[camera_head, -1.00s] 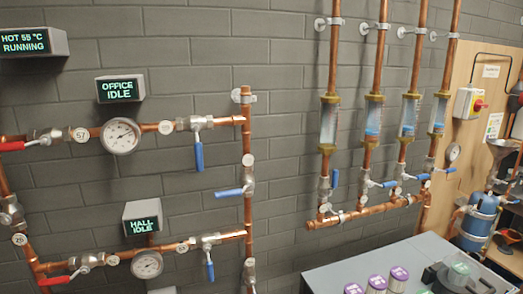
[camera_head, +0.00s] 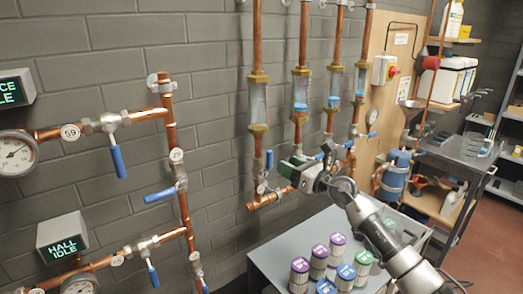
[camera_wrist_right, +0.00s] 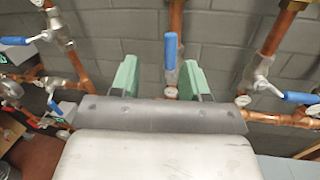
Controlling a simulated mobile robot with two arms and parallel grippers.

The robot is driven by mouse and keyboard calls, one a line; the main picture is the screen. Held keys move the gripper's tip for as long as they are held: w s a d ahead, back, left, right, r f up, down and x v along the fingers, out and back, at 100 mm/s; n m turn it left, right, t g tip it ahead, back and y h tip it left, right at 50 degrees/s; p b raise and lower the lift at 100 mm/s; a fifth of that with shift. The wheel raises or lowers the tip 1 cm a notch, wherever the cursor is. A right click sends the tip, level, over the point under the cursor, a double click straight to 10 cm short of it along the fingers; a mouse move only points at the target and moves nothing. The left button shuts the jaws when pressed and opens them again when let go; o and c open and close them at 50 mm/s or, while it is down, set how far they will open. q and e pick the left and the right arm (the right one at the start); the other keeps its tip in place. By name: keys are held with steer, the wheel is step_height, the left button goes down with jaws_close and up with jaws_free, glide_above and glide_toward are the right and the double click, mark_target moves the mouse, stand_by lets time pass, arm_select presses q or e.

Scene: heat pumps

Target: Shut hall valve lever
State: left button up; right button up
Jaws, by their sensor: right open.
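The HALL IDLE display (camera_head: 63,239) is at the lower left of the head view, above a copper pipe whose valve has a blue lever (camera_head: 153,274) hanging down. My right gripper (camera_head: 286,171) is away to the right, at the manifold under the flow meters. In the right wrist view its green fingers (camera_wrist_right: 157,77) are open and empty. An upright blue lever (camera_wrist_right: 170,50) shows between them in the picture, with no clear contact; it looks like the leftmost manifold lever (camera_head: 269,160). My left gripper is not in view.
Another blue lever (camera_wrist_right: 298,97) points right beside my fingers. A vertical pipe valve has a blue lever (camera_head: 159,195) pointing left. A grey table (camera_head: 262,265) with several capped jars stands below my right arm. The dark wall is close behind the pipes.

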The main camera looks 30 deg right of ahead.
steer(key=d+n, duration=0.1)
steer(key=d, duration=0.1)
steer(key=p, duration=0.3)
glide_above(265, 172)
steer(key=shift+r+g, duration=0.3)
jaws_close()
